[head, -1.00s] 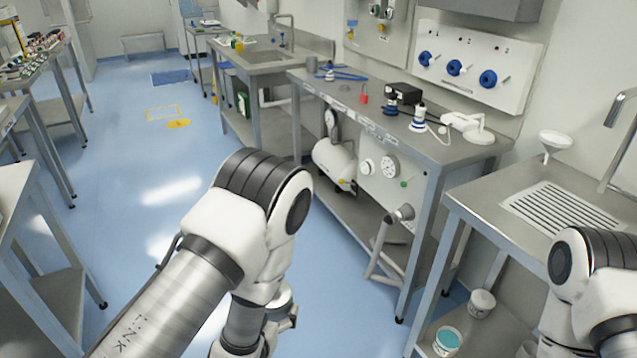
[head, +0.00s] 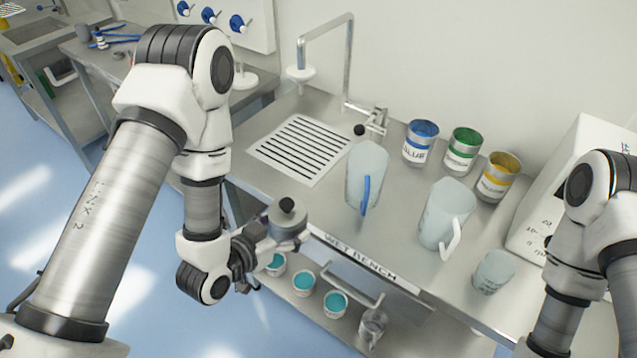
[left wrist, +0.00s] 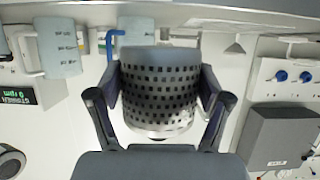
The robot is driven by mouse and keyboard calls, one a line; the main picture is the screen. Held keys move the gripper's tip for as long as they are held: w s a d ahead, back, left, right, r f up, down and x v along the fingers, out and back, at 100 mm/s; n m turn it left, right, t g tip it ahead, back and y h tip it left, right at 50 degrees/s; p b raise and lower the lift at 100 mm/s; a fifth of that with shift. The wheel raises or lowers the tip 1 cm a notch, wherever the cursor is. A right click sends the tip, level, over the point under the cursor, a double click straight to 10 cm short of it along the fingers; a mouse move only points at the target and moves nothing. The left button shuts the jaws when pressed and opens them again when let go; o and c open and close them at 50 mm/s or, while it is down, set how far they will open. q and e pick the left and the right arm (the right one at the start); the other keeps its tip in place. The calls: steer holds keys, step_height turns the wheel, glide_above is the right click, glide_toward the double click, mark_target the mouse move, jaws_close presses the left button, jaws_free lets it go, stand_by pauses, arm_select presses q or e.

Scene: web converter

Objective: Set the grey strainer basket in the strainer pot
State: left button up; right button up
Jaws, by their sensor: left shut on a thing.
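The grey strainer basket (head: 288,228) is a small cylinder with a black knob, in front of the wet bench's front edge in the head view. My left gripper (head: 264,246) is shut on it and holds it in the air. In the left wrist view the basket (left wrist: 160,92) shows its perforated wall between the two fingers of my left gripper (left wrist: 160,100). I cannot make out the strainer pot in these frames. My right arm (head: 590,230) shows at the right edge, but its gripper is out of the picture.
The wet bench (head: 395,250) holds a blue-handled jug (head: 366,170), a white-handled jug (head: 445,212), a small beaker (head: 493,272), and blue, green (head: 462,150) and yellow cans. A slotted drain (head: 302,148) and tap (head: 372,122) are behind. Teal-filled tubs (head: 303,284) stand on the lower shelf.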

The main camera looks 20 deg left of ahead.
arm_select(q)
steer(key=w+d+f+b, duration=0.1)
steer(key=b, duration=0.3)
steer(key=shift+w+d+f+b, duration=0.3)
steer(key=shift+w+b, duration=0.05)
steer(key=shift+w, duration=0.05)
steer(key=w+a+b, duration=0.1)
steer(key=w+b, duration=0.2)
steer(key=b, duration=0.3)
steer(key=p, duration=0.4)
glide_above(314, 206)
steer(key=shift+s+r, duration=0.1)
steer(key=shift+r, duration=0.05)
step_height(314, 206, down, 3)
steer(key=shift+f, duration=0.45)
arm_select(e)
step_height(314, 206, down, 9)
steer(key=shift+s+r, duration=0.15)
steer(key=shift+s, duration=0.25)
